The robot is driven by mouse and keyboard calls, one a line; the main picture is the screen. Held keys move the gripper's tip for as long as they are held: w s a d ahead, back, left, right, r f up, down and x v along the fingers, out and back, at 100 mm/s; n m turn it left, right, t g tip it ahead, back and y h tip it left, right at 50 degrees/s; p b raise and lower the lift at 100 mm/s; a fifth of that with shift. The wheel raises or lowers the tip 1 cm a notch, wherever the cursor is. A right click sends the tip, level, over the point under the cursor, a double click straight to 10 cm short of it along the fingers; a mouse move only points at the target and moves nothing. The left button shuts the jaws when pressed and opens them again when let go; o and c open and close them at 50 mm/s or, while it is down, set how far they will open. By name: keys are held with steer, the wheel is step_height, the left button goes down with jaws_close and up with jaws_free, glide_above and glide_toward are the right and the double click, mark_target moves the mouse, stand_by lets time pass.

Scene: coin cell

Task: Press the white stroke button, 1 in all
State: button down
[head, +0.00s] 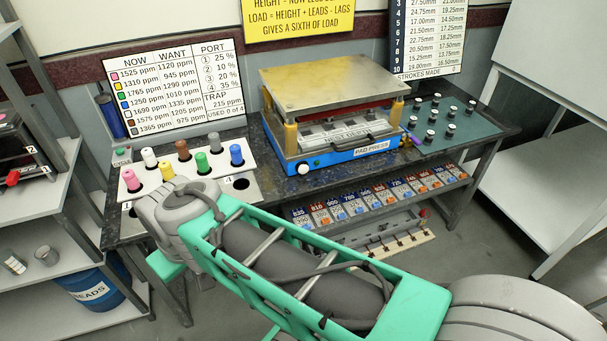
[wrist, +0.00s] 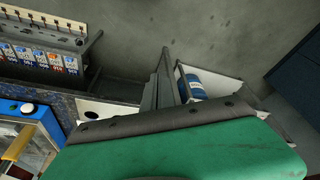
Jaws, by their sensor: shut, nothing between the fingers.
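The white stroke button (head: 303,169) is a small round knob on the left of the blue front of the pad press (head: 372,150). In the wrist view the button (wrist: 28,108) shows at the left edge, on the press's blue front (wrist: 45,122). My arm reaches from lower right across the head view to the left. My gripper (head: 166,265) hangs below the grey wrist, left of the press and well apart from the button. A large green part with a dark edge fills the bottom of the wrist view.
A white rack (head: 245,197) with several coloured bottles stands left of the press. A green panel (head: 448,125) with several knobs lies at its right. Labelled boxes (head: 385,196) line the shelf below. A blue drum (head: 95,290) stands at lower left. Floor shows in front.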

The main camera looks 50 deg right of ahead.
mark_target(304, 171)
steer(key=w+d+f+m+t+y+b, duration=0.1)
steer(key=w+d+f+m+t+b, duration=0.2)
steer(key=w+d+f+m+b, duration=0.4)
steer(key=w+d+f+m+t+y+b, duration=0.1)
steer(key=w+d+f+m+t+b, duration=0.15)
steer(key=d+f+b, duration=0.45)
steer(key=s+d+m+t+h+b, duration=0.2)
steer(key=s+d+m+h, duration=0.3)
steer(key=d, duration=0.8)
steer(key=s+d+m+t+h+b, duration=0.2)
steer(key=s+d+m+t+h, duration=0.2)
steer(key=s+d+m, duration=0.5)
steer(key=d+m+h, duration=0.1)
steer(key=d+h, duration=0.1)
steer(key=d, duration=0.2)
steer(key=shift+s+d+f+t, duration=0.15)
steer(key=shift+d+f+t, duration=0.1)
steer(key=shift+t, duration=0.1)
steer(key=b+x, duration=0.1)
steer(key=x, duration=1.3)
steer(key=shift+r, duration=0.15)
